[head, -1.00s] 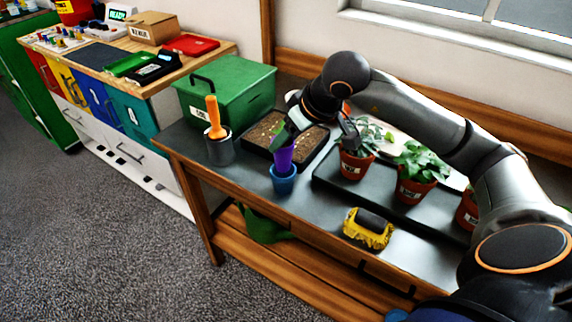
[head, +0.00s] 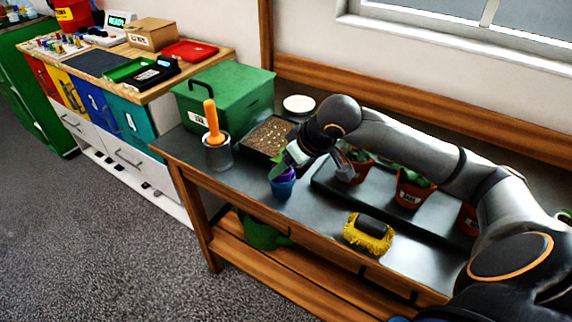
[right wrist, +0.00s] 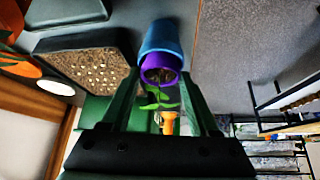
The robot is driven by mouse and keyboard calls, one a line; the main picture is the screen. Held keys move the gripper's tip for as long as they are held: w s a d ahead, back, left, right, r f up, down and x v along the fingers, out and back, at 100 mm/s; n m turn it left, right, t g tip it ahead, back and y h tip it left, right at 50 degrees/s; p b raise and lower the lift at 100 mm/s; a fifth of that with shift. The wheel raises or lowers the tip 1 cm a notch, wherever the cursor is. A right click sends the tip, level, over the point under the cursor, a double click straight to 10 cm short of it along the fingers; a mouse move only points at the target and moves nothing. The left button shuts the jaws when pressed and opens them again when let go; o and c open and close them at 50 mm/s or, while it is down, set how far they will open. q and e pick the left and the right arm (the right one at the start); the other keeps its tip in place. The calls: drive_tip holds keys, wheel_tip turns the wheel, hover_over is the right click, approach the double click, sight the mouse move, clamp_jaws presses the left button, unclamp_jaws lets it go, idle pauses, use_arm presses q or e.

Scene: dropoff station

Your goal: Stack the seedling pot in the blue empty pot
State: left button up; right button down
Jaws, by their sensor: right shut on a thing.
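The seedling pot (head: 284,174) is purple. In the right wrist view it (right wrist: 163,62) shows dark soil and green leaves at its mouth. The blue pot (head: 283,188) stands upright on the bench near its front edge; it also shows in the right wrist view (right wrist: 162,36). The purple pot sits down inside the blue pot, its rim still showing above the blue rim. My right gripper (head: 283,168) is shut on the seedling pot, its fingers (right wrist: 160,78) on either side of the pot. My left gripper is not in view.
A grey holder (head: 218,154) with an orange-handled tool stands left of the pots. A seed tray (head: 268,138) lies behind them. Potted plants (head: 413,190) stand in a dark tray at right, partly behind my arm. A yellow brush (head: 368,235) lies near the front edge.

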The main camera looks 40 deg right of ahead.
drive_tip(key=shift+c, duration=0.7)
unclamp_jaws()
drive_tip(key=shift+f, duration=0.1)
drive_tip(key=shift+r+p, duration=0.25)
drive_tip(key=shift+p, duration=0.05)
drive_tip(key=v, duration=1.2)
drive_tip(key=shift+r, duration=0.1)
